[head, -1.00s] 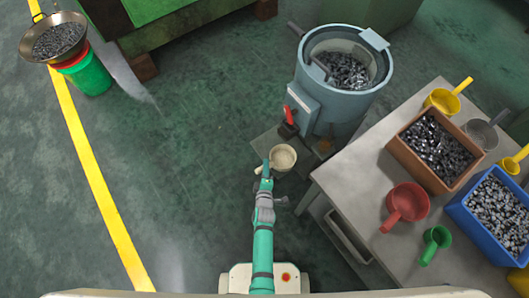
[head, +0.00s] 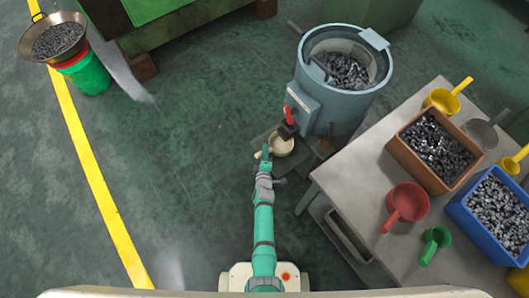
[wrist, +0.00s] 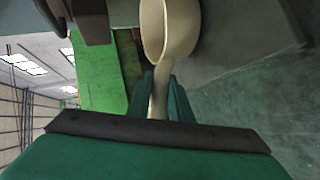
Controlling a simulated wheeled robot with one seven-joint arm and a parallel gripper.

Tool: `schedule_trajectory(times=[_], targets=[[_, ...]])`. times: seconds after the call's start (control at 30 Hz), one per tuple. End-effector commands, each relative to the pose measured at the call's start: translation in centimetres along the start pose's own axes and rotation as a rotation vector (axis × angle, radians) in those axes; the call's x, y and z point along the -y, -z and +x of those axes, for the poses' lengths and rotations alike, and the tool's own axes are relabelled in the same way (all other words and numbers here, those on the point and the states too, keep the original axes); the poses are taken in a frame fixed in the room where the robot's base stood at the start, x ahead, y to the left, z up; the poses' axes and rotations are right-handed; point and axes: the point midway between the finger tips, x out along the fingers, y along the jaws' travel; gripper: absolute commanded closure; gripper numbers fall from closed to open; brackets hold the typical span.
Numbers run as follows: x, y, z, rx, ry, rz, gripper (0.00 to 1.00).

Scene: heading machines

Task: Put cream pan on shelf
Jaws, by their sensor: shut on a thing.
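The cream pan (head: 283,148) is in front of the blue-grey drum machine, partly under its dark spout. My gripper (head: 265,158) is shut on the pan's handle. In the wrist view, the cream pan (wrist: 172,28) reaches the top edge, and its handle runs down between my green fingers (wrist: 160,95). A low grey shelf (head: 262,139) at the machine's foot lies beneath the pan in the head view. I cannot tell whether the pan touches it.
The blue-grey drum (head: 331,108) holds metal pieces and has a red lever (head: 289,115). A grey table (head: 350,168) at right carries a brown bin (head: 410,160), a blue bin (head: 468,228) and coloured scoops. Open green floor (head: 170,190) lies to the left.

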Motion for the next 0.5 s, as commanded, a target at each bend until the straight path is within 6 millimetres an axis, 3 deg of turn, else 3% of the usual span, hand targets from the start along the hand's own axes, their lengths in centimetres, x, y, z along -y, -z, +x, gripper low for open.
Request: schedule_trajectory(times=[0.5], targets=[[0.49,-0.26,0.29,0.002,-0.002,0.002,1.0]])
